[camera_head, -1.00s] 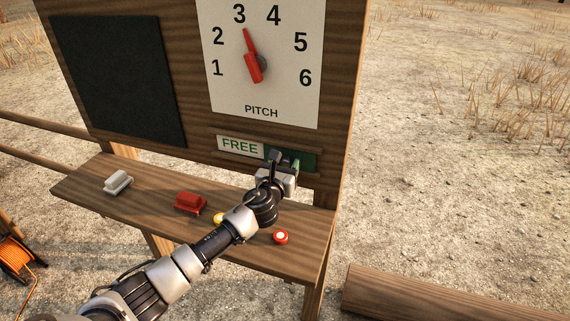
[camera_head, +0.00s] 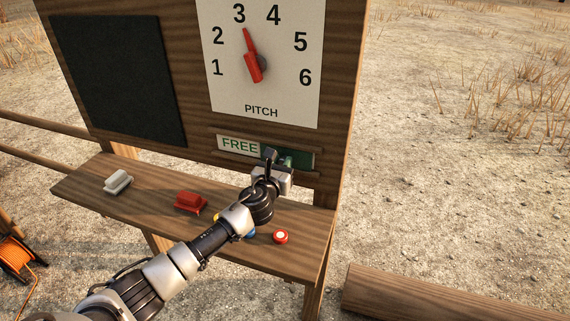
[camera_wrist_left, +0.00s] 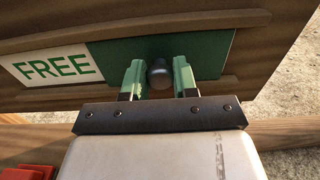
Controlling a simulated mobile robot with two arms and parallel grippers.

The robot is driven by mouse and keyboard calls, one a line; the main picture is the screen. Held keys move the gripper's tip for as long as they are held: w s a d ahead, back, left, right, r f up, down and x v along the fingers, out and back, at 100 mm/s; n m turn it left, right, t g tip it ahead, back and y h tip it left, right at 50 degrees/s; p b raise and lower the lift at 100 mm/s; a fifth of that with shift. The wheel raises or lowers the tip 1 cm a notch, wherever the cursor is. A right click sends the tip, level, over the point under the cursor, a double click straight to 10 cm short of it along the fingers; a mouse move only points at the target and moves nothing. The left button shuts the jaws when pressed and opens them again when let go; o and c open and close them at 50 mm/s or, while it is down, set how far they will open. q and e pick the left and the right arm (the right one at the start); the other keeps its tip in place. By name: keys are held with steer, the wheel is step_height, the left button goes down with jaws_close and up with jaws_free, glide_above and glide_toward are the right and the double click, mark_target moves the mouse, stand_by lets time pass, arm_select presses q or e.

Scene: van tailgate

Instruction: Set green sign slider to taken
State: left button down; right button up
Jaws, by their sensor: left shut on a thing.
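The green sign slider (camera_head: 303,159) sits in a wooden rail below the pitch dial. A white panel reading FREE (camera_head: 238,145) shows to its left; no word "taken" is visible. In the left wrist view, the slider's green plate (camera_wrist_left: 215,52) carries a dark round knob (camera_wrist_left: 160,73). My left gripper (camera_head: 279,160) is at the slider, shut on the knob, with its green fingertips on either side of it in the left wrist view (camera_wrist_left: 160,78). In the head view the gripper hides the knob and part of the plate. My right gripper is out of view.
The pitch dial (camera_head: 255,68) with its red pointer is above. The shelf below holds a white eraser-like block (camera_head: 117,182), a red block (camera_head: 190,202) and small round magnets (camera_head: 281,237). A log (camera_head: 440,298) lies at lower right. A dark board (camera_head: 120,80) is at left.

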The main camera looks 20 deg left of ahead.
arm_select(q)
steer(key=a, duration=0.7)
steer(key=a+b, duration=0.1)
steer(key=a, duration=0.6)
steer(key=shift+w+a+f+b, duration=0.1)
steer(key=shift+w+a+b, duration=0.1)
steer(key=shift+b, duration=0.1)
steer(key=shift+a, duration=0.4)
steer(key=c, duration=1.1)
jaws_free()
steer(key=shift+a, duration=0.1)
steer(key=shift+c, duration=0.2)
steer(key=shift+o, duration=1.3)
steer(key=shift+a, duration=0.1)
